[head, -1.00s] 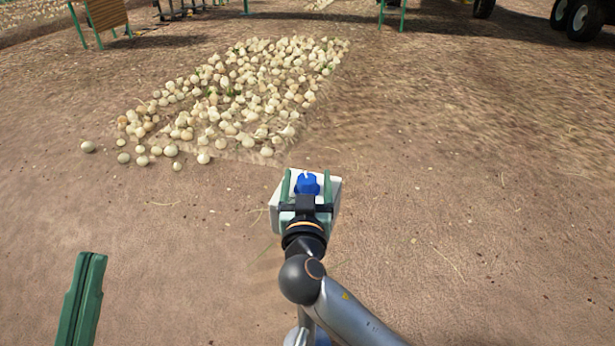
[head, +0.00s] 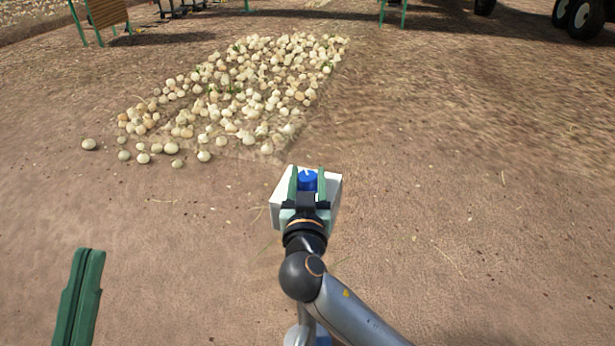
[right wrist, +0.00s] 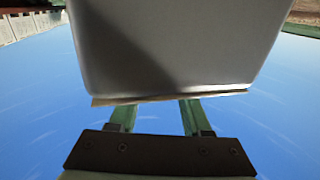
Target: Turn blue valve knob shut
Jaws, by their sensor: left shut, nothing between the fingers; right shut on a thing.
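The blue valve knob (head: 308,182) sits on the top of a pale box (head: 333,187) in the middle of the head view. My right gripper (head: 307,173) is shut on the knob, with one green finger on each side of it. The right wrist view shows the pale box (right wrist: 165,45) large and close, beyond the green fingers (right wrist: 155,112); the knob is hidden there. My left gripper (head: 91,253) is shut and empty at the lower left of the head view, well away from the box.
A long heap of onions (head: 250,90) lies on the dirt beyond the box, with several loose ones at its near left edge. Large wheels (head: 587,18) stand at the far right, and a brown slatted panel (head: 106,12) at the far left. The dirt around the box is clear.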

